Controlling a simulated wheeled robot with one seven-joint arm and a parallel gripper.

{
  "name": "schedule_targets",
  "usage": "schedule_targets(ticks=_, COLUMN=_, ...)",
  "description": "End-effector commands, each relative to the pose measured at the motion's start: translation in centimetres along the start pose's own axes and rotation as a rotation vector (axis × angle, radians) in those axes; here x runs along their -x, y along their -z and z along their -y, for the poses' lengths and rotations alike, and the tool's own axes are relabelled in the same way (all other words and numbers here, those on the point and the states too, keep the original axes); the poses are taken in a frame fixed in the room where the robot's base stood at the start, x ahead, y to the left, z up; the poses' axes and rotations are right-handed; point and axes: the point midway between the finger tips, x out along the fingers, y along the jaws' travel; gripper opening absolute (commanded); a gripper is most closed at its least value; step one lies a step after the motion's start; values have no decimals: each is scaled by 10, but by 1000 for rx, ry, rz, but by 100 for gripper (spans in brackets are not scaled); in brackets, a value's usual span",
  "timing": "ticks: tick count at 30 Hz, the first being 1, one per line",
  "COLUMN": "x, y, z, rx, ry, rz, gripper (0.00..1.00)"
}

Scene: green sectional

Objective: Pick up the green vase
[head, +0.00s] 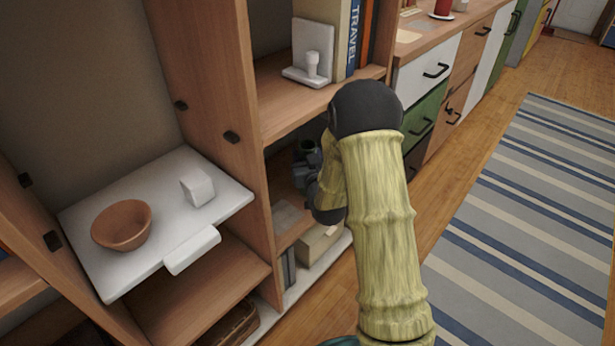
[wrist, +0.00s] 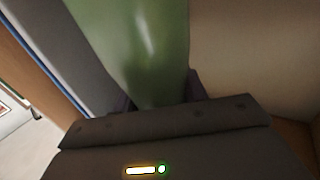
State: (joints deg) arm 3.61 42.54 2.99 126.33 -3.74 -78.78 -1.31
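The green vase (wrist: 140,45) fills the upper middle of the wrist view, pale green and shiny, narrowing toward my gripper. My gripper (wrist: 160,96) has a dark finger on each side of its narrow part, with no clear gap, and looks shut on it. In the head view my gripper (head: 308,160) is inside the shelf compartment below the books, partly hidden by my arm. Only a small dark green part of the vase (head: 307,146) shows there, at the gripper. Its base is hidden, so I cannot tell whether it touches the shelf.
The wooden shelf divider (head: 215,70) stands left of my gripper, and a shelf board (head: 290,110) is just above it. A beige box (head: 318,244) lies below. A brown bowl (head: 122,225) sits on a white shelf at left. Open floor and a striped rug (head: 530,200) lie to the right.

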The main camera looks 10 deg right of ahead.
Motion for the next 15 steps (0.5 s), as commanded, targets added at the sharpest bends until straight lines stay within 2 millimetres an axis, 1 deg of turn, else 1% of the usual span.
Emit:
schedule_targets(ticks=1, x=0, y=0, z=0, rx=0, ry=0, rz=1, gripper=11)
schedule_targets(ticks=3, x=0, y=0, z=0, rx=0, ry=0, rz=1, gripper=0)
schedule_targets(ticks=15, x=0, y=2, z=0, rx=0, ry=0, rz=-2, gripper=0)
